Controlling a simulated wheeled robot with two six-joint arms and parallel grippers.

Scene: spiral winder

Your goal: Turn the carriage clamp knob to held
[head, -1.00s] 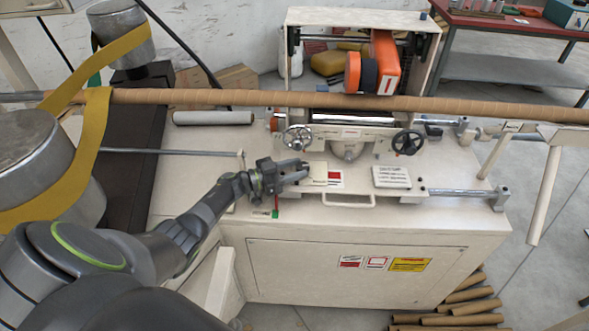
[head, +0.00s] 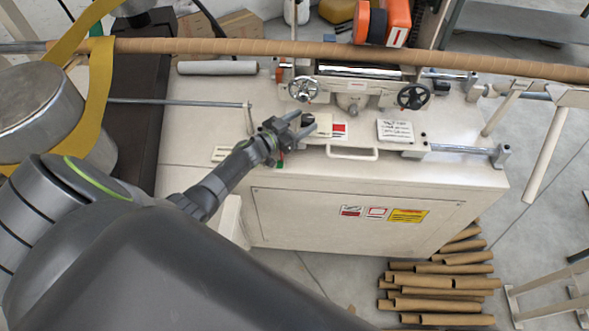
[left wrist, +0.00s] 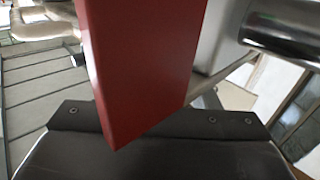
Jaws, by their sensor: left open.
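My left gripper (head: 309,122) is open at the front left of the cream carriage, its fingers pointing right in the head view. A small dark shape (head: 308,116) shows between the fingertips; I cannot tell whether it is the clamp knob. A chrome handwheel (head: 303,89) stands behind the gripper and a black handwheel (head: 412,97) farther right. In the left wrist view a red slab (left wrist: 142,70) fills the middle, close to the camera, hiding much behind it. The knob cannot be made out there. My right gripper is out of view.
A long brown tube (head: 290,48) runs across behind the carriage. A front handle (head: 352,154) and a white text plate (head: 395,131) lie right of the gripper. A steel rod (head: 180,103) is at left. Cardboard tubes (head: 440,282) lie on the floor.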

